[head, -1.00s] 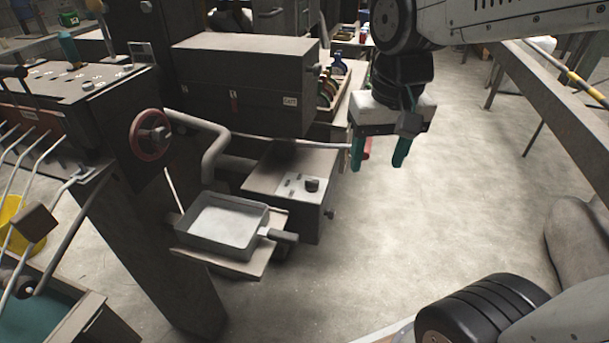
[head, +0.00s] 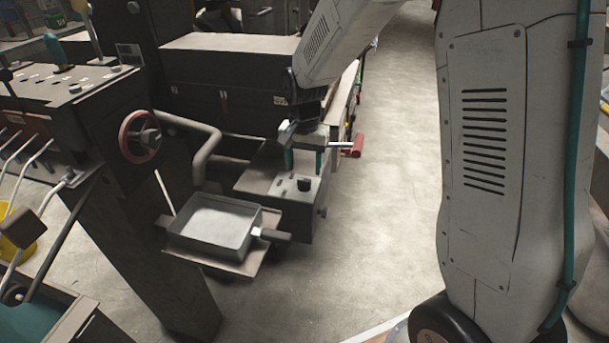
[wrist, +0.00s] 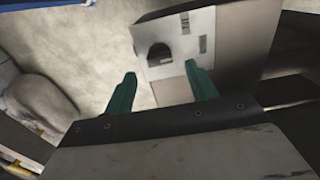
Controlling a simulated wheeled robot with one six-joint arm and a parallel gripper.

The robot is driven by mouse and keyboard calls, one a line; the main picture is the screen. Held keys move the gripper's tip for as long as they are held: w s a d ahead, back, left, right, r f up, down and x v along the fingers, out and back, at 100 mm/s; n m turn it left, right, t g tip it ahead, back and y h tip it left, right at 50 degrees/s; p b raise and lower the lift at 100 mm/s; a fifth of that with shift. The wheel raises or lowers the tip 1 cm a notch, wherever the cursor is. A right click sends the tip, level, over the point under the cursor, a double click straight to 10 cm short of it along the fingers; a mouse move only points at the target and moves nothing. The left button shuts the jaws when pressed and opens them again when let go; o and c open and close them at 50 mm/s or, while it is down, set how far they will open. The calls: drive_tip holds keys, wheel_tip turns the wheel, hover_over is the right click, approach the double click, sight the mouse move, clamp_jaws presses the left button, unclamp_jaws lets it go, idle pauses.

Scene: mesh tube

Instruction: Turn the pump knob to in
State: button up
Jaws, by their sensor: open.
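The pump knob (head: 304,184) is a small black knob on a light panel on top of a dark pump box (head: 281,211). In the wrist view the knob (wrist: 159,54) shows beyond my fingertips on the light panel (wrist: 183,42). My gripper (head: 305,163), with two teal fingers, is open and empty. In the head view it hangs just behind and above the knob. In the wrist view the fingers (wrist: 162,88) point toward the panel, with the knob ahead and apart from them.
A metal tray (head: 212,226) stands on a ledge in front of the pump box. A red handwheel (head: 139,137) and a bent pipe (head: 207,148) are at left. A large dark cabinet (head: 230,75) stands behind. The floor (head: 385,200) to the right is open.

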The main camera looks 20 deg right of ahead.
sight(304, 179)
drive_tip(key=shift+f, duration=2.1)
drive_tip(key=c, duration=1)
drive_tip(key=shift+n, duration=0.3)
drive_tip(key=n, duration=0.4)
drive_tip(key=shift+n, duration=2.7)
